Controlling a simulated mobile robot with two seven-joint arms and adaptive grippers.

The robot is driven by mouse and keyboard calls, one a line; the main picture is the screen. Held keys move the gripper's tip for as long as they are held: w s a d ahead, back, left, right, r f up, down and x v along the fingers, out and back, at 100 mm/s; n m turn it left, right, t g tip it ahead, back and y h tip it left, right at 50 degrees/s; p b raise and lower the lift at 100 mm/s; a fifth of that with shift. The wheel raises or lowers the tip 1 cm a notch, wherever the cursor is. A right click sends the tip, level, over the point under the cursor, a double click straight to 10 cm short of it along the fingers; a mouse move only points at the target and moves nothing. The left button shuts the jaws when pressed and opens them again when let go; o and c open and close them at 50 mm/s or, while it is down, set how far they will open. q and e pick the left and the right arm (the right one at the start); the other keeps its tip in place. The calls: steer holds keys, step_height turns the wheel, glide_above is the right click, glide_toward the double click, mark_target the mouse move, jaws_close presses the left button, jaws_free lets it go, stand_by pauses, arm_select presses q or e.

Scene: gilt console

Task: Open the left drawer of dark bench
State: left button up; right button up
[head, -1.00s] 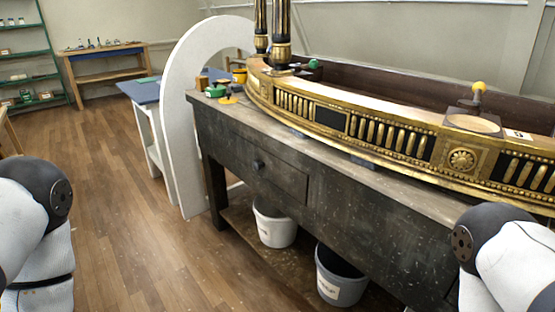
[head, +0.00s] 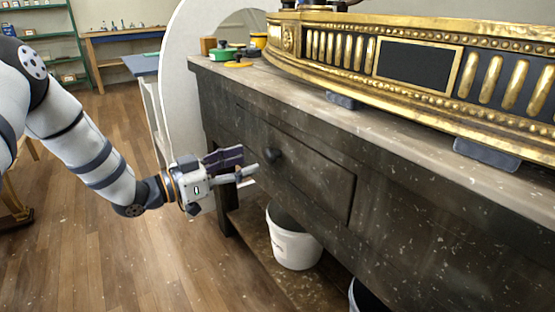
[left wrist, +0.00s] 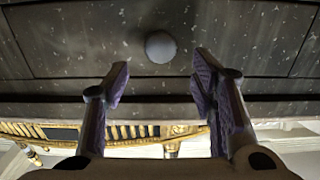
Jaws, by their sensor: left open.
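The dark bench (head: 420,215) has a left drawer (head: 310,175) with a round dark knob (head: 273,155). The drawer front looks flush with the bench. My left gripper (head: 245,164) is open and empty in front of the drawer, close to the knob and apart from it. In the left wrist view the knob (left wrist: 160,46) sits ahead of the gripper (left wrist: 158,82), roughly centred between the two fingers and beyond their tips. My right gripper is not in view.
A gilt console piece (head: 420,68) lies on the bench top. Green pots (head: 224,52) stand at its left end. A white bucket (head: 292,240) sits on the lower shelf. A white arch (head: 180,70) stands behind the bench's left end.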

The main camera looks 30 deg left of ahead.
mark_target(266, 156)
arm_select(q)
steer(key=x, duration=0.2)
steer(key=b+x, duration=0.1)
steer(key=x, duration=0.3)
steer(key=shift+w+d+f+b, duration=0.15)
steer(key=shift+w+f+b, duration=0.1)
steer(key=shift+w+b, duration=0.15)
steer(key=shift+w+d+r, duration=0.1)
steer(key=shift+w+r, duration=0.05)
steer(key=shift+w, duration=0.15)
steer(key=shift+c, duration=0.3)
jaws_close()
